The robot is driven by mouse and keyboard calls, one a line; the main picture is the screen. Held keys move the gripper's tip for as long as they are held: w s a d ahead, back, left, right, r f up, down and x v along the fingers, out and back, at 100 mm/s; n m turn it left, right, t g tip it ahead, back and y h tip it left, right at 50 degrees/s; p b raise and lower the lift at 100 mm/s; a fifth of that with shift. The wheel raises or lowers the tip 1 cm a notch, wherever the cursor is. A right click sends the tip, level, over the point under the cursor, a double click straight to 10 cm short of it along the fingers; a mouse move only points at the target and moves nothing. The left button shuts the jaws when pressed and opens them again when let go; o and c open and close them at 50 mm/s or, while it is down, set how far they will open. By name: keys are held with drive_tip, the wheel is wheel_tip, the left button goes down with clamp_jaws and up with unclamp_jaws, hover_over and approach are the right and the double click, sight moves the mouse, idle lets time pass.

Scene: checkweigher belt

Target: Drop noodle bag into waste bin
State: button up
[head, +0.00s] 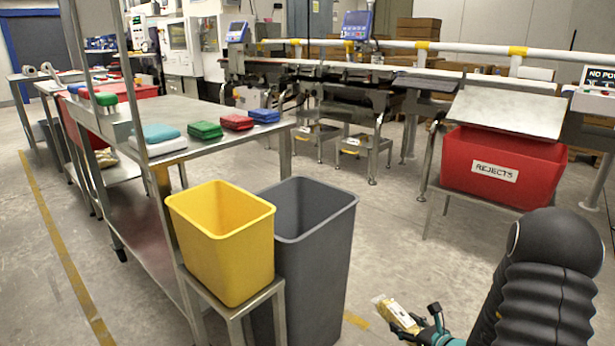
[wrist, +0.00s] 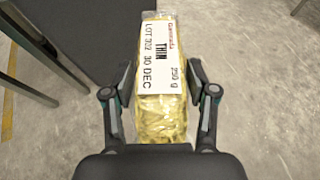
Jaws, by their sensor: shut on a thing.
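The noodle bag (wrist: 160,115) is a clear, yellowish packet with a white label reading "THIN" and "LOT 302 30 DEC". My gripper (wrist: 160,76) is shut on it, one finger on each side. In the head view the bag (head: 396,313) shows small at my gripper (head: 412,324), low in the picture. A tall grey bin (head: 333,262) stands on the floor left of my gripper, apart from it. A yellow bin (head: 228,262) stands on a small stand beside the grey one. Neither bin shows a readable label, so I cannot tell which is the waste bin.
A steel table (head: 225,160) with coloured packs stands behind the bins at the left. A red rejects bin (head: 496,182) stands under a chute at the right. A conveyor line (head: 385,72) runs along the back. The floor (head: 400,235) between grey bin and rejects bin is clear.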

drive_tip(key=w+r+p, duration=0.3)
drive_tip(key=w+r, duration=0.6)
drive_tip(key=r, duration=0.4)
drive_tip(key=w+r+p, duration=0.3)
drive_tip(key=w+r, duration=0.6)
drive_tip(key=r, duration=0.4)
drive_tip(key=w+a+r, duration=0.1)
drive_tip(key=a+r, duration=0.1)
drive_tip(key=a, duration=0.3)
drive_tip(key=w+a+r+n+y, duration=0.1)
drive_tip(key=a+r, duration=0.1)
drive_tip(key=a, duration=0.3)
drive_tip(key=w+a+r+g+y+p, duration=0.1)
drive_tip(key=a+r, duration=0.1)
drive_tip(key=a, duration=0.3)
drive_tip(key=shift+a+r+n, duration=0.1)
drive_tip(key=shift+r+n, duration=0.05)
drive_tip(key=shift+n, duration=0.25)
drive_tip(key=s+a+r+n+g+y, duration=0.1)
drive_tip(key=a+r+n+g+y, duration=0.1)
drive_tip(key=a, duration=1)
wheel_tip(320, 180, down, 6)
drive_tip(key=b, duration=0.2)
drive_tip(key=shift+s+a, duration=0.25)
drive_tip(key=shift+a, duration=0.2)
drive_tip(key=o, duration=1.5)
drive_tip(key=shift+c, duration=0.2)
